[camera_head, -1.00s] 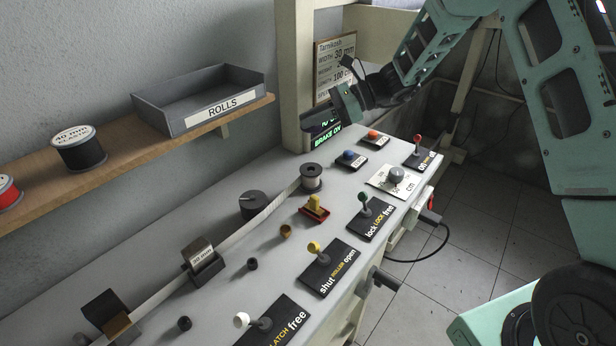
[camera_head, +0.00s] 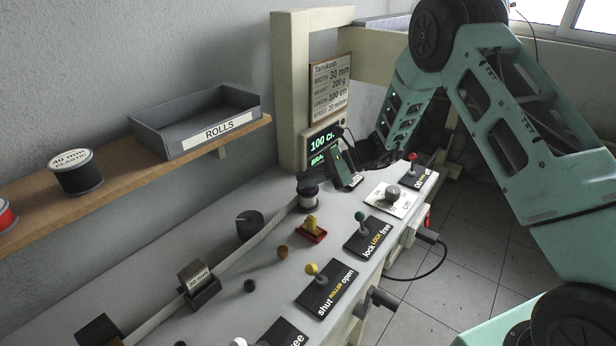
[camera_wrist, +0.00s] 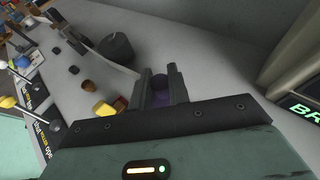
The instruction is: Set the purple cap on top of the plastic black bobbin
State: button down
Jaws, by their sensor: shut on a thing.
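I take this purple patch to be the purple cap (camera_wrist: 158,99), mostly hidden by the fingers. In the head view the cap cannot be told apart from the dark fingertips. The fingertips are at the bobbin's top; whether the cap touches it, I cannot tell. The bobbin's upper part is hidden.
Beside the tape stand a dark round knob (camera_head: 249,224), a red-and-yellow piece (camera_head: 312,228) and small pegs. The cream post (camera_head: 292,90) and green display (camera_head: 322,145) stand close behind my gripper.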

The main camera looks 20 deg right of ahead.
jog(key=shift+f, duration=0.1)
jog(key=shift+f+b, duration=0.25)
jog(key=shift+b, duration=0.1)
jog(key=c, duration=1.3)
grip_release()
jog(key=shift+c, duration=0.2)
jog(key=shift+r, duration=0.15)
